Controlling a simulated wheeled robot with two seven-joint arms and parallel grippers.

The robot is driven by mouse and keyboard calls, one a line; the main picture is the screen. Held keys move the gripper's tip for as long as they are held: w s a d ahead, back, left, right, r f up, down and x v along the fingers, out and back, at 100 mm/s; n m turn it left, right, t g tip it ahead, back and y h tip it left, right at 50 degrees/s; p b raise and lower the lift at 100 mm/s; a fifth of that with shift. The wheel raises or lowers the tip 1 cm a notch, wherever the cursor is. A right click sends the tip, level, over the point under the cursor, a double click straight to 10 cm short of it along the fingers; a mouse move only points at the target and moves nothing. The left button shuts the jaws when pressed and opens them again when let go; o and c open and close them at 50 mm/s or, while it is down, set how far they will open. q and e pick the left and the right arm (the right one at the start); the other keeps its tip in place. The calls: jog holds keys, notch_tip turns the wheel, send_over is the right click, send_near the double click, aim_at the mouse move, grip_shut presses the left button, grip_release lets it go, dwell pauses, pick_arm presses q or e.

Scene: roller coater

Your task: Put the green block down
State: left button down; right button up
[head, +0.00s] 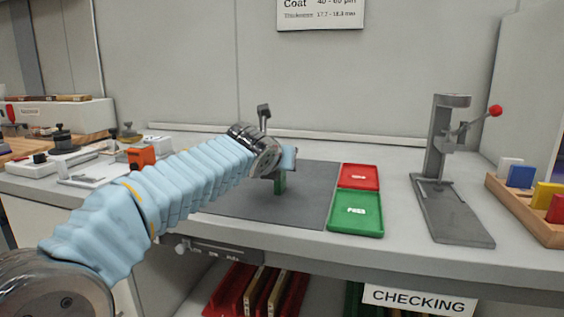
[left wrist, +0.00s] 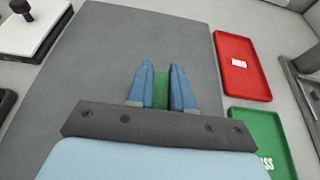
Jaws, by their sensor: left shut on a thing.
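The green block (head: 280,184) is upright below my left gripper (head: 284,172), over the dark grey mat (head: 312,205) in the head view. In the left wrist view the blue fingers of my left gripper (left wrist: 162,82) are shut on the green block (left wrist: 162,92), with one finger on each side. The block's lower end appears at or close to the mat; I cannot tell whether it touches. The mat fills the middle of the wrist view (left wrist: 120,50). My right gripper is not in view.
A red tray (head: 360,176) and a green tray marked PASS (head: 356,213) lie right of the mat. A grey lever press (head: 450,190) stands further right, beside a wooden rack (head: 530,215) of coloured blocks. An orange item (head: 141,156) is at left. The mat around the block is clear.

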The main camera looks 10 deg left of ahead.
pick_arm(q)
jog(key=c, duration=1)
grip_release()
jog(key=shift+r, duration=0.1)
